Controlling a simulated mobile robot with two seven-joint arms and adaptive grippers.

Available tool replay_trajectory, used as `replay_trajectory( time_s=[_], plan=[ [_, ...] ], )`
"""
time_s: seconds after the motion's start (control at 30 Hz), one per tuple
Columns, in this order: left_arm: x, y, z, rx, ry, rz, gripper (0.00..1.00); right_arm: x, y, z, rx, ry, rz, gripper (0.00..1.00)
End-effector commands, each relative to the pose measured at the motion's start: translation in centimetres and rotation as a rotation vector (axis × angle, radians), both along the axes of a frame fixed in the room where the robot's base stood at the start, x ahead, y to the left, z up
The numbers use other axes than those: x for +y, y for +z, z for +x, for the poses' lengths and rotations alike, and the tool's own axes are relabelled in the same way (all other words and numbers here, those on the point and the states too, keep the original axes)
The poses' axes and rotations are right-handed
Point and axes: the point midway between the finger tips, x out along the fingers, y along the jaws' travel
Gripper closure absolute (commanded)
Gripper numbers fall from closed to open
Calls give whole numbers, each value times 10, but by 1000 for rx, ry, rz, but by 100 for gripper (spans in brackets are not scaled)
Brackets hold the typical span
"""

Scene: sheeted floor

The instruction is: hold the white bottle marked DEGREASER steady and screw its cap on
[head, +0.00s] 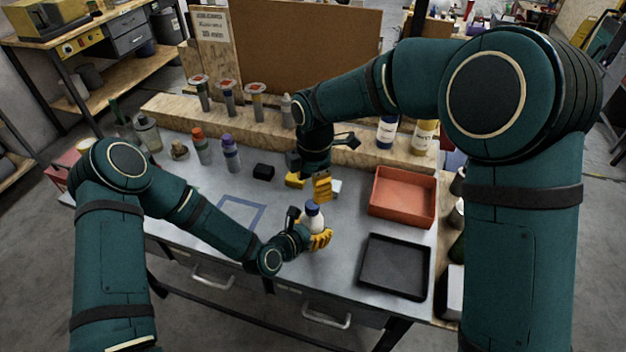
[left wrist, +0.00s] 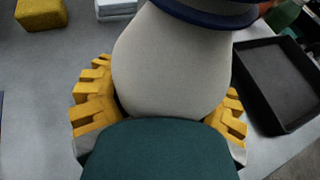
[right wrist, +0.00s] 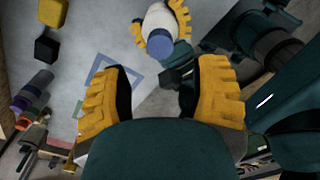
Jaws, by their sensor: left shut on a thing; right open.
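The white bottle (head: 314,222) stands on the grey bench top near the front edge. Its blue cap (head: 311,208) sits on top; how tightly it is on I cannot tell. No DEGREASER lettering shows. My left gripper (head: 320,239) is shut around the bottle's body; in the left wrist view its yellow fingers lie on both sides of the white bottle (left wrist: 170,65). My right gripper (head: 323,190) is open and empty, above and behind the bottle, apart from the cap. In the right wrist view the blue cap (right wrist: 178,50) lies beyond the open fingers.
A red tray (head: 403,222) and a black tray (head: 362,284) lie right of the bottle. A yellow block (head: 295,180) and a black block (head: 263,171) lie behind it. Several bottles stand at the back left. A blue outlined square (head: 240,197) marks clear bench at left.

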Motion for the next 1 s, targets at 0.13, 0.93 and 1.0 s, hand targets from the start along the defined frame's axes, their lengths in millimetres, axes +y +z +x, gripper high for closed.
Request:
replay_trajectory(
  time_s=[0.13,0.93,1.0],
  plan=[
    [0,0,0,0,0,0,100,0,-23,-2,4,0,-2,40],
    [0,0,0,0,0,0,100,2,-70,-2,0,0,0,52],
    [0,0,0,0,0,0,100,2,-70,-2,0,0,0,76]
  ],
)
